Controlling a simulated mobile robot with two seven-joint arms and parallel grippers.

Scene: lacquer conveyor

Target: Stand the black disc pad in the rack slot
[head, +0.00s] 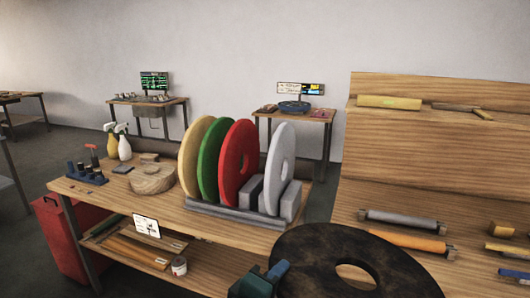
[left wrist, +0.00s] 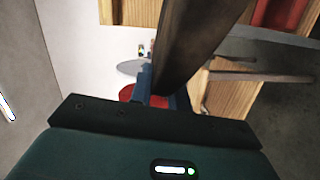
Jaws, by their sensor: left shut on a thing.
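The black disc pad (head: 310,245), a wide dark ring with a centre hole, is at the bottom right of the head view, lying nearly flat and raised in front of the table. My left gripper (head: 274,275) is shut on its left rim. In the left wrist view the blue fingers (left wrist: 160,92) pinch the dark pad (left wrist: 188,40), seen nearly edge-on. The grey rack (head: 232,214) stands on the table, holding upright yellow (head: 190,150), green (head: 209,160), red (head: 232,165) and pale grey (head: 273,165) discs. Grey blocks (head: 290,202) stand by the pale disc. My right gripper is out of view.
A wooden stump (head: 151,180), spray bottles (head: 124,147) and a small dark holder (head: 87,177) are left of the rack on the table. A stepped wooden shelf (head: 420,190) with rollers (head: 402,219) stands to the right. A red bin (head: 68,240) is at lower left.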

